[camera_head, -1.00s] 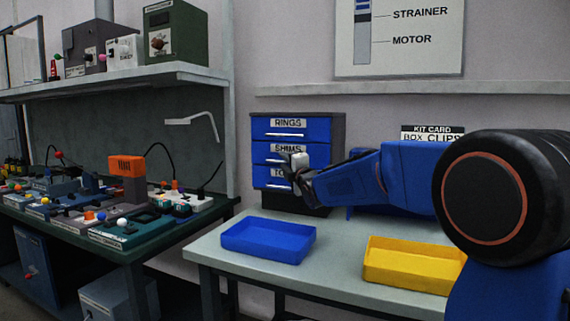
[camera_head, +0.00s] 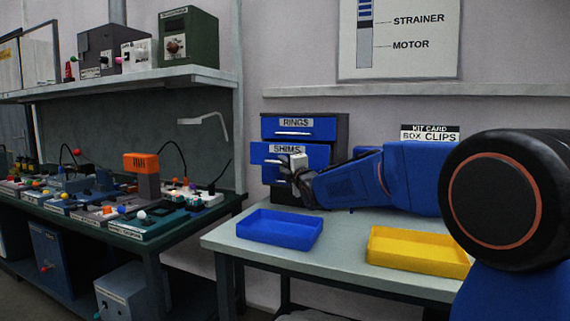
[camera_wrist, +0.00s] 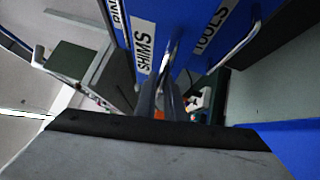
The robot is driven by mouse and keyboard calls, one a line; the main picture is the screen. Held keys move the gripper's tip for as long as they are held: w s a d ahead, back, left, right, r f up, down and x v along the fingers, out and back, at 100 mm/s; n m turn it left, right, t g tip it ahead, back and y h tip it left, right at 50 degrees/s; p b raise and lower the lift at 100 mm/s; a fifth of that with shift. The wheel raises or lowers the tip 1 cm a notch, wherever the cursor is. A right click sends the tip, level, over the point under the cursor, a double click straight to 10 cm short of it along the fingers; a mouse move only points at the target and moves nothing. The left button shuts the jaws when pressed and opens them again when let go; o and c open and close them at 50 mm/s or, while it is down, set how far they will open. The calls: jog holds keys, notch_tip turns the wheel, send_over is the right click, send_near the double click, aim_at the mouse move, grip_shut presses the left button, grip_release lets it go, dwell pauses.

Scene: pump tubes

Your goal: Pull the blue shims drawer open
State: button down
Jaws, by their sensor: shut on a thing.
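The blue shims drawer (camera_head: 270,150) is the middle drawer of a dark cabinet in the head view. It stands partly out, ahead of the rings drawer (camera_head: 315,134) above it. My gripper (camera_head: 290,170) is shut on the shims drawer's handle, at the drawer's front. In the wrist view the SHIMS label (camera_wrist: 142,47) shows close by, and my gripper's fingers (camera_wrist: 168,98) reach toward the handle below it.
A blue tray (camera_head: 279,242) and a yellow tray (camera_head: 415,266) stand on the light table before the cabinet. A box labelled BOX CLIPS (camera_head: 430,136) is at the right behind my arm. A cluttered dark bench (camera_head: 152,236) is at the left.

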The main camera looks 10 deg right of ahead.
jog(key=s+a, duration=0.5)
jog(key=s, duration=0.2)
jog(key=c, duration=1.8)
grip_release()
jog(key=shift+c, duration=0.2)
jog(key=shift+s, duration=0.1)
jog(key=v, duration=1.7)
jog(key=shift+s, duration=0.15)
